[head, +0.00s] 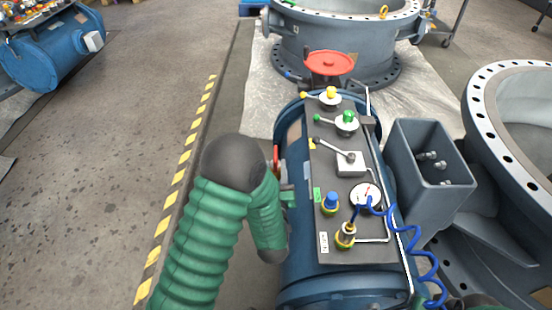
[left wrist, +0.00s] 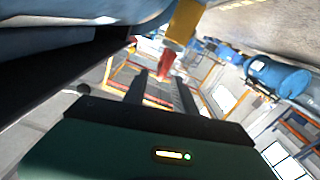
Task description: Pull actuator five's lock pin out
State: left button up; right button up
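A blue cylindrical actuator (head: 296,240) with a dark control panel stands in the middle of the head view. A small red part (head: 276,154), which looks like the lock pin's handle, shows at its left side. In the left wrist view the red part (left wrist: 165,62) hangs below a yellow piece (left wrist: 185,20). My left gripper (head: 284,175) is beside the actuator's left side, partly hidden by my arm. In the left wrist view its fingers (left wrist: 163,84) are apart, with the red part beyond the tips and nothing visibly held. My right gripper is out of view.
The panel carries several knobs and levers, a gauge (head: 365,196) and a coiled blue hose (head: 412,240). A red handwheel (head: 329,63) is behind it. A grey open box (head: 430,165) and large flanges (head: 485,115) crowd the right.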

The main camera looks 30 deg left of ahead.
aim_at(276, 147)
pick_arm(q)
jog(key=b+x, duration=0.1)
jog(key=x, duration=0.4)
jog(key=shift+w+a+f, duration=0.15)
jog(key=shift+w+a+b, duration=0.15)
jog(key=shift+w+b, duration=0.15)
jog(key=shift+w, duration=0.1)
grip_shut()
dwell(0.8)
